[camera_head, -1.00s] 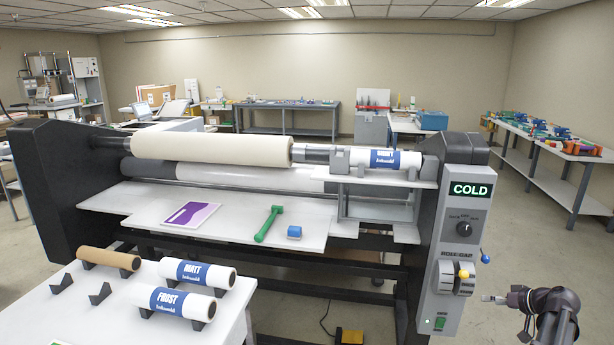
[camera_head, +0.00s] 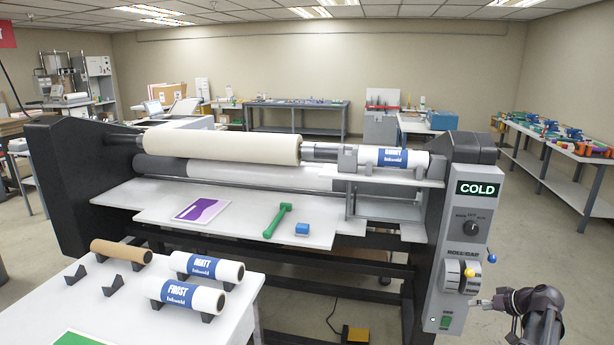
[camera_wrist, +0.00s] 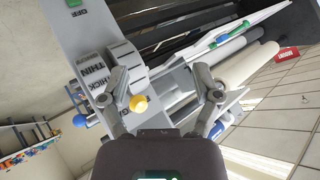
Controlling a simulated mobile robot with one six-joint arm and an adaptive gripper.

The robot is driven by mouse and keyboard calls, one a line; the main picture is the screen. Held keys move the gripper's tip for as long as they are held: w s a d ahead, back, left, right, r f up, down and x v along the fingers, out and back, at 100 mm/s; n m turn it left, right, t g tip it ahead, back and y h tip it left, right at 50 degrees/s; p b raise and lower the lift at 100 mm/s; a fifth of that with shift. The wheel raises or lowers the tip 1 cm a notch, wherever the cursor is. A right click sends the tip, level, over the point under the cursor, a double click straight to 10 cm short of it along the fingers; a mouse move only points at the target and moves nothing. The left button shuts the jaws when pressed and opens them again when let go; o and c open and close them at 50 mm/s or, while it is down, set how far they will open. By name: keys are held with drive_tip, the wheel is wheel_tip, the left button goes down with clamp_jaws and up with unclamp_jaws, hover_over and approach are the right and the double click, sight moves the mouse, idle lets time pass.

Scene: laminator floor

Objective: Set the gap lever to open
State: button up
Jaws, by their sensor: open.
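The laminator's end panel (camera_head: 458,240) stands at right in the head view, with a "COLD" display at its top. The gap lever has a yellow knob (camera_head: 469,272) in front of a grey drum under a "ROLL GAP" label. In the wrist view the yellow knob (camera_wrist: 138,103) lies between my open fingers, nearer the left one.
A blue ball knob (camera_head: 491,258) sticks out at the panel's right side, close above my gripper. A green switch (camera_head: 445,321) is low on the panel. A table (camera_head: 238,318) with film rolls stands at front left. Floor right of the panel is clear.

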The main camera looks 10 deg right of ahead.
drive_tip(key=w+a+f+g, duration=0.2)
drive_tip(key=a, duration=0.6)
drive_tip(key=w+a+f+n+g, duration=0.1)
drive_tip(key=a+g, duration=0.1)
drive_tip(key=a, duration=0.7)
drive_tip(key=w+a+f+g, duration=0.2)
drive_tip(key=a, duration=0.6)
drive_tip(key=s+a+f+g+h, duration=0.1)
drive_tip(key=s+a+h, duration=0.1)
drive_tip(key=a, duration=0.9)
drive_tip(key=s+a+n+g+h, duration=0.1)
drive_tip(key=s+a, duration=0.4)
drive_tip(key=a, duration=0.6)
drive_tip(key=shift+s+f+g+h, duration=0.15)
drive_tip(key=shift+f+g+h, duration=0.25)
drive_tip(key=shift+g+h, duration=0.25)
drive_tip(key=shift+d, duration=0.1)
